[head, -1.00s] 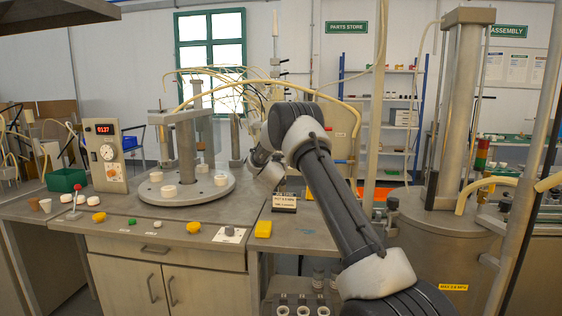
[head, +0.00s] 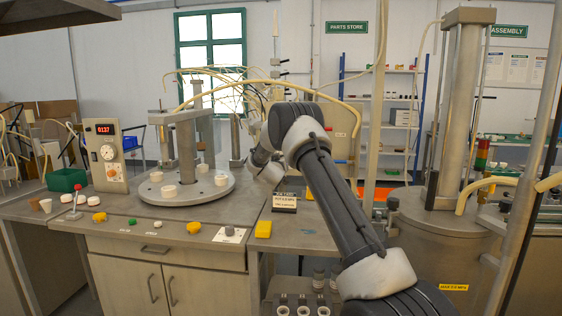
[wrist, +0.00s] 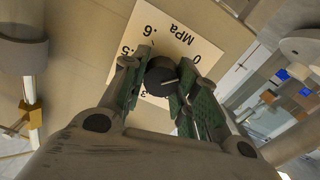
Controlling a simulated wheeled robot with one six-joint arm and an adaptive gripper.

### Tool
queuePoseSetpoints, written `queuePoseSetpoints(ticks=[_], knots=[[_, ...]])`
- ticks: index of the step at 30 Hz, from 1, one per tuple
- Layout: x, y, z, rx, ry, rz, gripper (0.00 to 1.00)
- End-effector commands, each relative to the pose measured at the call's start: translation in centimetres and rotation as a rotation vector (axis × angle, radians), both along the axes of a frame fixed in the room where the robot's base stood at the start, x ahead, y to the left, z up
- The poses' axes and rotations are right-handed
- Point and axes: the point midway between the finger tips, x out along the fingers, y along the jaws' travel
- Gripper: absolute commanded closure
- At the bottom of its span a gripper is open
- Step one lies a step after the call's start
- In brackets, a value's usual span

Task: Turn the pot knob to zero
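The pot knob (wrist: 160,78) is black and round, with a pale pointer line, and sits at the middle of a cream dial plate (wrist: 190,42) in the wrist view. The plate reads MPa, with 0 at upper right and .6 and .5 at upper left. The pointer line points right, a little below the 0, toward the right finger. My gripper (wrist: 162,66) has its green-padded fingers closely on both sides of the knob and looks shut on it. The fingers hide part of the scale. In the head view my arm hides the gripper and knob.
A digital display (head: 103,128) on the left panel reads about 0.137. A round plate (head: 228,183) with white cups stands on the bench. A large metal vessel (head: 440,222) stands to the right. Yellow parts (head: 263,229) lie along the bench's front edge.

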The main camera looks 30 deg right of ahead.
Motion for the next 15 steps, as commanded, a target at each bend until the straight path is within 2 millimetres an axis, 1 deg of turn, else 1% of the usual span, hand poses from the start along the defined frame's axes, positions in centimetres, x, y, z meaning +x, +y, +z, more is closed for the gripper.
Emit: queuePoseSetpoints(ticks=[4, 7, 8, 11, 15], knots=[[0.0, 0.1, 0.0, -0.003, 0.001, 0.001, 0.51], [-0.6, 0.6, 0.0, -0.002, 0.003, 0.002, 0.5], [-0.9, 0.8, 0.0, -0.001, 0.004, 0.002, 0.46], [-2.5, 2.1, -0.1, -0.001, 0.006, 0.004, 0.45], [-5.2, 3.8, -0.1, 0.0, 0.005, 0.004, 0.45]])
